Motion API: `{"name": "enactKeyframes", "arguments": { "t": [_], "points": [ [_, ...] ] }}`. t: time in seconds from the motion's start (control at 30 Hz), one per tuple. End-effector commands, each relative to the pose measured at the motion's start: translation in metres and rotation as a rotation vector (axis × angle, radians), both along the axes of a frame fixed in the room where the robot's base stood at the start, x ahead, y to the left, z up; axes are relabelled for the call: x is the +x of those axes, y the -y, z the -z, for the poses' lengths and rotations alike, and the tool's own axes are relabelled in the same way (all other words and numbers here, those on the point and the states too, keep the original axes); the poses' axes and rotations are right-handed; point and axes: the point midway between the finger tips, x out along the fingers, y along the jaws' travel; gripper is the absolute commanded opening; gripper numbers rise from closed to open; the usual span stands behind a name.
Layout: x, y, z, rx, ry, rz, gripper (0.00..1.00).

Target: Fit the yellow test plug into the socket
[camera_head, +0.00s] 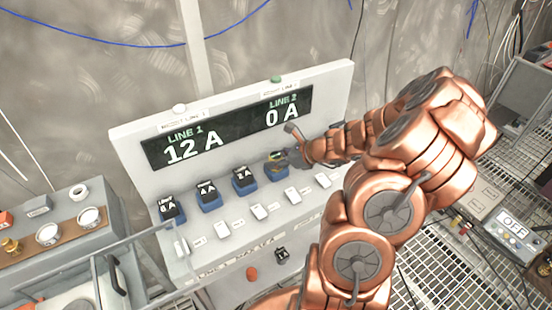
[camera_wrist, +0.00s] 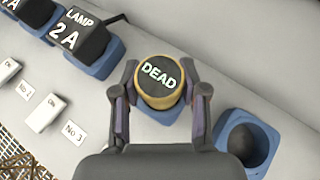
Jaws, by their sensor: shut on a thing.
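The yellow test plug (camera_wrist: 160,85) has a black top reading "DEAD". My gripper (camera_wrist: 160,98) is shut on it, one finger on each side. A blue socket (camera_wrist: 148,112) shows directly under the plug; I cannot tell whether the plug is seated in it or just above it. An empty round blue socket (camera_wrist: 248,146) lies to the right, partly behind my gripper. In the head view, the yellow plug (camera_head: 276,156) is small at the right end of the plug row, beside my gripper (camera_head: 286,158).
Black plugs in blue sockets stand to the left, including one marked "LAMP 2 A" (camera_wrist: 78,38). White switches (camera_head: 261,211) run along the panel front. The display (camera_head: 228,128) reads Line 1 12 A, Line 2 0 A. A grey box with gauges (camera_head: 60,240) stands left.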

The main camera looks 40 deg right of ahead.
Motion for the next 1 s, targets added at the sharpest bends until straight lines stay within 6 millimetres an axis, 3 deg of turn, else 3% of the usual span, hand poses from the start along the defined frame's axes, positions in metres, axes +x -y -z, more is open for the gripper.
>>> {"name": "enactKeyframes", "arguments": {
  "t": [0.43,0.47,0.5,0.7,1.0],
  "points": [
    [0.0000,0.0003,0.0050,-0.001,0.001,0.000,0.06],
    [-0.0001,0.0005,0.0043,-0.002,0.000,0.000,0.46],
    [0.0000,0.0004,0.0041,-0.002,0.000,0.000,0.50],
    [-0.0001,0.0005,0.0039,-0.001,0.001,0.000,0.68],
    [-0.0001,0.0004,0.0021,-0.001,0.001,0.000,0.68]
  ]
}}
